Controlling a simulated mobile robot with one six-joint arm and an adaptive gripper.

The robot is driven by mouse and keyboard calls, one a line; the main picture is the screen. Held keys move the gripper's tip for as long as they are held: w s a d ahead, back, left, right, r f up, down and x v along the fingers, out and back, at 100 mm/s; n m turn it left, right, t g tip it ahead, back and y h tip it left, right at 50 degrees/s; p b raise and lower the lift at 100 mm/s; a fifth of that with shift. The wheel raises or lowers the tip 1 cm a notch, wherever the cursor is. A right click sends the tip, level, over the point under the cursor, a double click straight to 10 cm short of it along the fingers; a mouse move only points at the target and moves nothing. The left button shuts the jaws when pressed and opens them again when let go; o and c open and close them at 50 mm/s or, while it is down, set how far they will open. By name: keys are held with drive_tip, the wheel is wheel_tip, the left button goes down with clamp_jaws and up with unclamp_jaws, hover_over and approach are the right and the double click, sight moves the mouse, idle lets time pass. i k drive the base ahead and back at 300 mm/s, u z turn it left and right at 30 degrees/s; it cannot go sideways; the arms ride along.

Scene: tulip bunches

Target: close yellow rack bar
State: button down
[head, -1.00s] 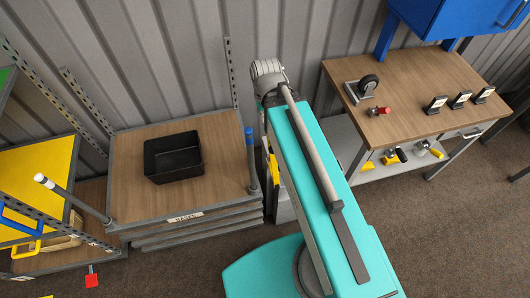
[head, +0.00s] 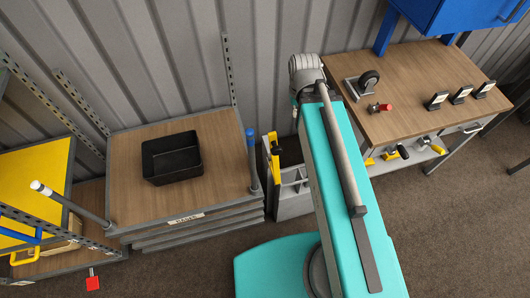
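A narrow grey rack (head: 293,192) stands on the floor between the wooden-topped stack and the workbench. An upright yellow bar (head: 274,158) with dark parts is at its left side. I cannot tell whether this bar is open or closed. A yellow handle (head: 24,256) also shows at the lower left edge, below a blue bar. My turquoise arm reaches up through the middle of the view and hides the rack's right side. My gripper is not visible.
A black bin (head: 172,158) sits on the wooden-topped stack (head: 122,190), which has a blue-tipped post (head: 251,145) at its right. A workbench (head: 415,75) stands at the right, with a caster and small items. Carpet is open in front.

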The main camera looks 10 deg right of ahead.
sight(276, 150)
drive_tip(key=u, duration=0.05)
drive_tip(key=k, duration=0.95)
drive_tip(key=u, duration=0.8)
